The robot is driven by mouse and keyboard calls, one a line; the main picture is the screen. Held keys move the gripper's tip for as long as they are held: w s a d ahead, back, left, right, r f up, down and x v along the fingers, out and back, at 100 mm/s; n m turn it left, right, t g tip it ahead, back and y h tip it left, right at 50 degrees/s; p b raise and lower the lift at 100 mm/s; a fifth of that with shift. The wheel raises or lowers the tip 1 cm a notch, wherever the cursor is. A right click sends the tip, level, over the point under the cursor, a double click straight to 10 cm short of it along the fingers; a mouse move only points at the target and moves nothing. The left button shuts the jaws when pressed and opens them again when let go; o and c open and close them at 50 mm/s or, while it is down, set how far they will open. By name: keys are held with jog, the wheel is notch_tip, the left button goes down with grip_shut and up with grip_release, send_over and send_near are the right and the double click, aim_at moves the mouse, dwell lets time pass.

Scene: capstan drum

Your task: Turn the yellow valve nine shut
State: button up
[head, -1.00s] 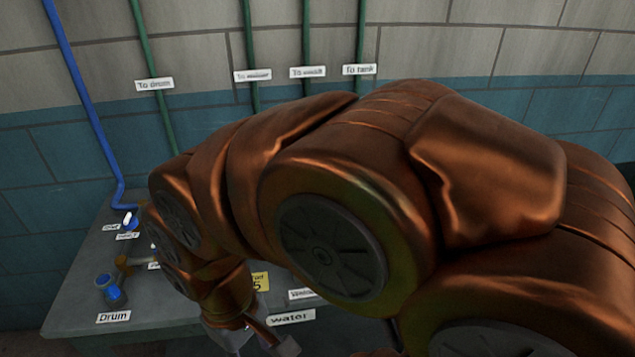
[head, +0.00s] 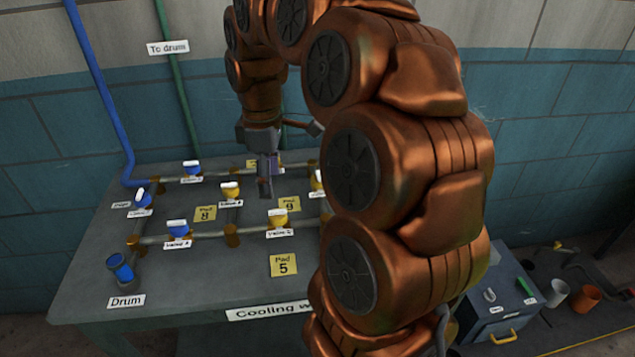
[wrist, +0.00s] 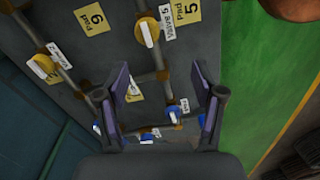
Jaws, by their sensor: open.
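Several yellow valves with white handles stand on the pipes of the grey table. One is between two yellow pads, at the front pipe (head: 278,218); its label reads Valve 5 in the wrist view (wrist: 147,32). A third yellow valve (head: 318,182) is partly hidden by my arm. I cannot tell which is valve nine. My gripper (head: 268,180) is open and empty above the table, also in the wrist view (wrist: 162,88).
Blue valves (head: 178,228) stand at the left part of the pipes. A blue Drum fitting (head: 121,267) is at the front left. A pad marked 9 (head: 290,205) and one marked 5 (head: 283,265) lie on the table. A grey box (head: 500,300) and cups are at the right.

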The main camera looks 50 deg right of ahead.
jog(key=w+d+f+n+b, duration=0.1)
jog(key=w+d+f, duration=0.15)
jog(key=d, duration=0.55)
jog(key=n+b, duration=0.2)
send_over(318, 175)
jog(key=shift+d+f, duration=0.1)
jog(key=shift+f, duration=0.2)
jog(key=shift+f+p, duration=0.6)
jog(key=shift+f, duration=3.2)
jog(key=shift+c, duration=0.3)
jog(key=shift+m, duration=0.3)
jog(key=c, duration=1.1)
